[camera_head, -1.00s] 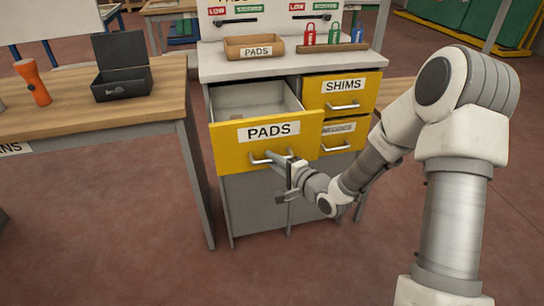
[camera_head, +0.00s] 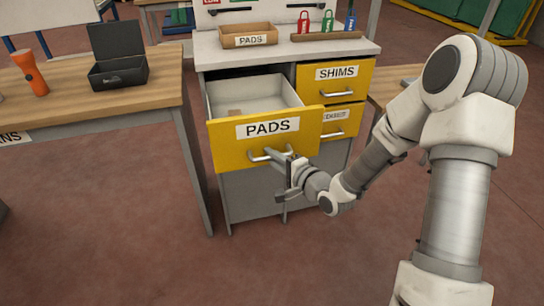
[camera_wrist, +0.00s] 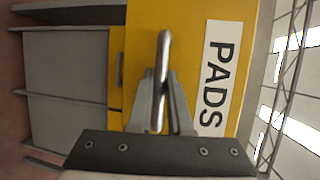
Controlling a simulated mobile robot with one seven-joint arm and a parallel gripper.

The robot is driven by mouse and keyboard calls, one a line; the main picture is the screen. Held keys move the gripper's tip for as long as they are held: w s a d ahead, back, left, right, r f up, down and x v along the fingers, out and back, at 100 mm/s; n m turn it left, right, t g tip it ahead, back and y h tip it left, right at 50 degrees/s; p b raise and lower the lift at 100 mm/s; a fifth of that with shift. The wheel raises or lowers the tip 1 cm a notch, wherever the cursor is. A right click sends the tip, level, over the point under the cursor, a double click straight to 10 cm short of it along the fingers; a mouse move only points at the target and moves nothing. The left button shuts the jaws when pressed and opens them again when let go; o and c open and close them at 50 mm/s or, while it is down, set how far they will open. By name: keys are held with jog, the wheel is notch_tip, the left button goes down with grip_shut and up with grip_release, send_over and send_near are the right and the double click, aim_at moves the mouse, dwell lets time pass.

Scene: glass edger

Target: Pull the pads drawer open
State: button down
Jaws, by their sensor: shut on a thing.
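The pads drawer (camera_head: 226,147) has a yellow front with a white PADS label. It stands well out from the cabinet, and its grey inside shows with a small brown item (camera_head: 235,112) in it. My gripper (camera_head: 284,157) is at the metal bar handle (camera_head: 257,157) of this drawer. In the wrist view my gripper (camera_wrist: 160,104) has its two fingers on either side of the handle (camera_wrist: 164,50), shut on it. The drawer front (camera_wrist: 190,60) fills the middle of that view, with the label turned sideways.
The shims drawer (camera_head: 312,88) and a lower yellow drawer (camera_head: 331,132) are shut at the right. A cardboard PADS bin (camera_head: 247,32) stands on the cabinet top. A wooden table (camera_head: 140,105) at the left carries a black box (camera_head: 120,74) and an orange flashlight (camera_head: 31,75).

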jog(key=c, duration=1.1)
grip_release()
jog(key=p+v, duration=0.9)
jog(key=v, duration=0.8)
jog(key=shift+s+d+p, duration=0.15)
jog(key=shift+p, duration=0.15)
